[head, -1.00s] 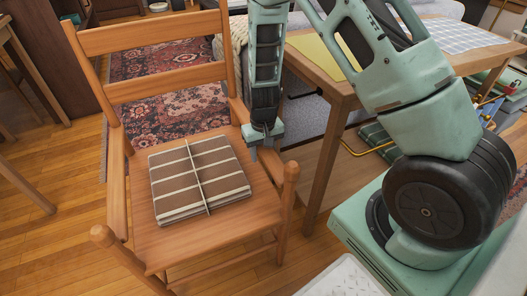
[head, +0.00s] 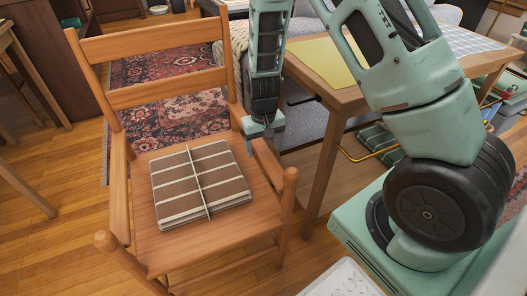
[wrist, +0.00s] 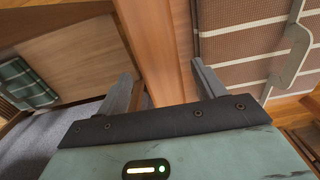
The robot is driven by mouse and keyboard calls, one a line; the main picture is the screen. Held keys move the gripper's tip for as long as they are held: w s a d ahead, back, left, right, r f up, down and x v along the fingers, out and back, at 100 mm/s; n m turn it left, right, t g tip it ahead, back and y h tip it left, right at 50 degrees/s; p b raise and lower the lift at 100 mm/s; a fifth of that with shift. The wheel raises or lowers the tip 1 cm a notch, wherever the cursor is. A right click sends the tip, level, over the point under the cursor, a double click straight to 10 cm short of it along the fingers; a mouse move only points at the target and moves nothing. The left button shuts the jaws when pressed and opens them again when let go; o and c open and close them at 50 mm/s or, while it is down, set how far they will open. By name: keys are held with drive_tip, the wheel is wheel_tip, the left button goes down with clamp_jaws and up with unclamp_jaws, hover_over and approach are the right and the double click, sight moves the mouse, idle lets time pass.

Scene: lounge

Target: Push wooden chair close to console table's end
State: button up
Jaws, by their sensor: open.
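The wooden chair (head: 150,92) stands upright at the left in the head view. A striped brown cushion (head: 202,183) lies on its seat. The light wooden table (head: 352,100), which looks like the console table, stands to the right; its near left leg is a short gap from the chair. My gripper (head: 263,138) is open, pointing down at the chair's right side, by the armrest. In the wrist view, a wooden bar of the chair (wrist: 158,50) runs between the fingers of my gripper (wrist: 163,88). I cannot tell whether they touch it.
A yellow mat (head: 328,62) and a checked cloth (head: 455,37) lie on the table. A patterned rug (head: 165,80) lies behind the chair. A green plaid item (head: 381,143) is under the table. Bare floor (head: 60,245) is clear left of the chair.

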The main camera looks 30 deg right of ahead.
wheel_tip(320, 180, up, 13)
drive_tip(key=p, duration=0.3)
drive_tip(key=shift+f, duration=0.15)
